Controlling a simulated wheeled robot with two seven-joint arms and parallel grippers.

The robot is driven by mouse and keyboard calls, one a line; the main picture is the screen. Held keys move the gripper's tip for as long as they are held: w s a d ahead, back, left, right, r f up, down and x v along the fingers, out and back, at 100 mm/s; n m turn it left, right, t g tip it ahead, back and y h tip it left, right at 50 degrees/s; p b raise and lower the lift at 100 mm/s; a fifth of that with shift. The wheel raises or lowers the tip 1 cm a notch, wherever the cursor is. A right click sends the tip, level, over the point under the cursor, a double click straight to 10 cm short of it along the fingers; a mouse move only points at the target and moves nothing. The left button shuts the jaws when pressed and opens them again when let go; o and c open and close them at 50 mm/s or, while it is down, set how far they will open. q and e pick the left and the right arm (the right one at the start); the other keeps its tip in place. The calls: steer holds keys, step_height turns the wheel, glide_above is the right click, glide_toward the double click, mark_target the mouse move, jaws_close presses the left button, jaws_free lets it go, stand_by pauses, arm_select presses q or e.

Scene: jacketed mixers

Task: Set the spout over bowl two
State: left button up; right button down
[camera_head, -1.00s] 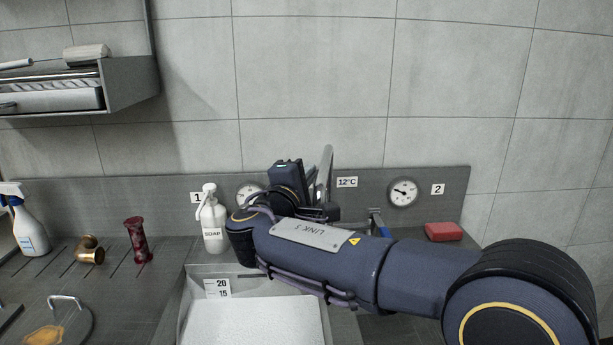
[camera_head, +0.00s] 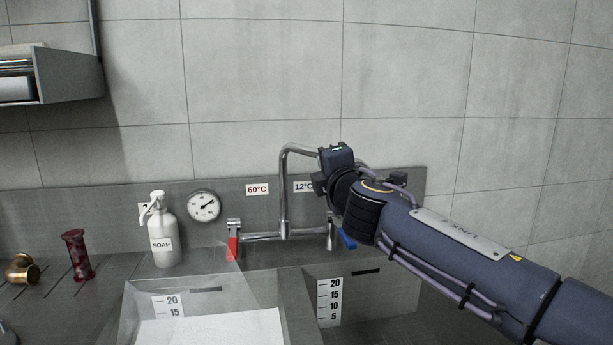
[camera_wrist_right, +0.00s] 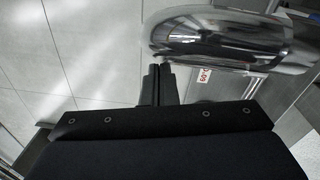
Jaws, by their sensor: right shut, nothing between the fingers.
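The chrome gooseneck spout (camera_head: 284,190) rises from the mixer between the two bowls and arches to the right. Its outer end is hidden behind my right gripper (camera_head: 321,182), so I cannot see exactly where it points. In the right wrist view, my right gripper's fingers (camera_wrist_right: 158,70) are together and empty, with the blurred chrome spout (camera_wrist_right: 215,42) close beside them; I cannot tell whether they touch. Bowl two (camera_head: 385,290) is the right basin, with a depth scale on its wall. Bowl one (camera_head: 133,308) is the left basin. My left gripper is out of view.
The mixer has a red lever (camera_head: 232,247) and a blue lever (camera_head: 347,240), the blue one partly hidden by my arm. A soap bottle (camera_head: 163,235), gauge (camera_head: 204,206), dark red object (camera_head: 77,255) and brass fitting (camera_head: 22,270) are at left.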

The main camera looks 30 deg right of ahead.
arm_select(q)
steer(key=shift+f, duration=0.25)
arm_select(e)
steer(key=shift+w+d, duration=0.15)
steer(key=shift+d, duration=0.6)
steer(key=shift+w+d, duration=0.1)
steer(key=shift+d, duration=0.6)
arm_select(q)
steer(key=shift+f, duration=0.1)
arm_select(e)
steer(key=shift+f, duration=0.1)
